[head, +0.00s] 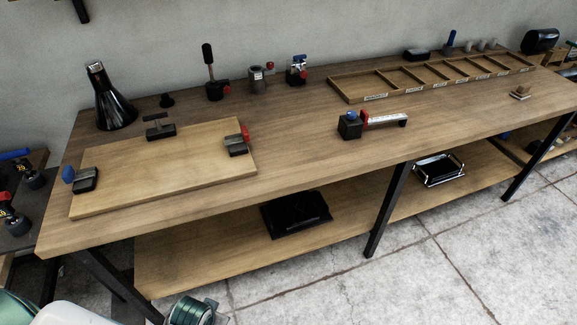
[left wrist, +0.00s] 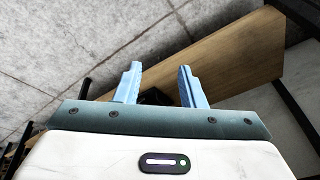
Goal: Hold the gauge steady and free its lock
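The likely gauge (head: 383,120) lies on the workbench right of centre in the head view. It has a black block with a blue knob at its left end, a red part beside it, and a pale marked bar reaching right to a dark end. Which part is the lock is too small to tell. My left gripper (left wrist: 158,85) shows in the left wrist view with its two blue fingers apart and nothing between them. It is away from the gauge, with the floor and a wooden board behind it. My right gripper is in neither view.
The workbench (head: 290,150) holds a wooden board (head: 160,190) with clamp-like fixtures at left, a black cone-shaped object (head: 112,98), several small tools along the back, and a divided wooden tray (head: 350,90) at back right. The bench top around the gauge is clear. A lower shelf (head: 230,250) holds black trays.

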